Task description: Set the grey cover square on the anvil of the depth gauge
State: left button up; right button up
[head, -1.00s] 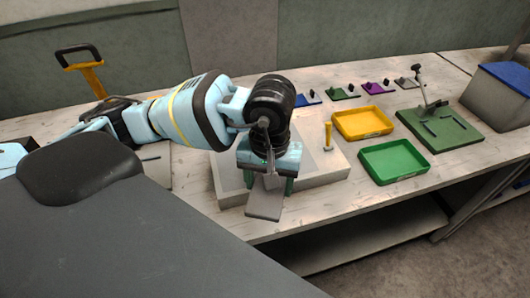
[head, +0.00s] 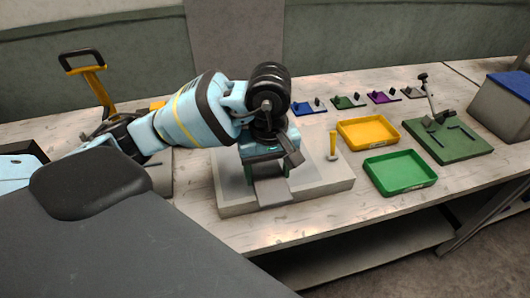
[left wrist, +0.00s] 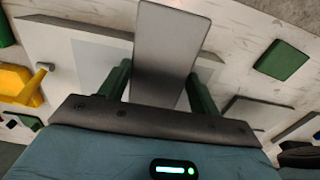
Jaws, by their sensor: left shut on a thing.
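My left gripper (head: 268,172) is shut on a flat grey plate, the grey cover (head: 273,191). The cover sticks out toward the front of the table. In the left wrist view the cover (left wrist: 168,50) stands between the two green fingers (left wrist: 118,78). It is over a broad pale slab (head: 237,208) with a lighter square on it. Whether cover and slab touch is not clear. I cannot tell for sure which part is the gauge's anvil; the gripper hides the slab's middle. My right gripper is not in view.
A yellow tray (head: 368,146) and a green tray (head: 401,189) lie right of the slab. Further right is a green base (head: 462,151) with an upright lever. Small coloured plates, such as a purple one (head: 382,98), line the back. A blue-lidded box stands far right.

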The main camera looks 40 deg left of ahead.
pick_arm(q)
jog(key=w+a, duration=0.3)
jog(key=w, duration=0.2)
jog(key=w+a, duration=0.2)
jog(key=shift+w+a+f, duration=0.15)
jog(key=shift+a+f, duration=0.15)
jog(key=shift+f, duration=0.1)
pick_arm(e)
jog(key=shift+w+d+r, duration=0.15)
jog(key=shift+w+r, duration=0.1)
pick_arm(q)
jog(key=shift+a, duration=0.1)
jog(key=shift+w+a, duration=0.2)
jog(key=shift+w, duration=0.1)
notch_tip(320, 180, down, 3)
jog(key=shift+f+p, duration=0.15)
jog(key=shift+p, duration=0.35)
jog(key=shift+f, duration=0.15)
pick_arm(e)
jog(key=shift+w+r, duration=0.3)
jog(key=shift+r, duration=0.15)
pick_arm(q)
jog(key=shift+f, duration=0.1)
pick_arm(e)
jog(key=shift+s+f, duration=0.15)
pick_arm(q)
jog(key=shift+f, duration=0.15)
jog(key=o, duration=1.1)
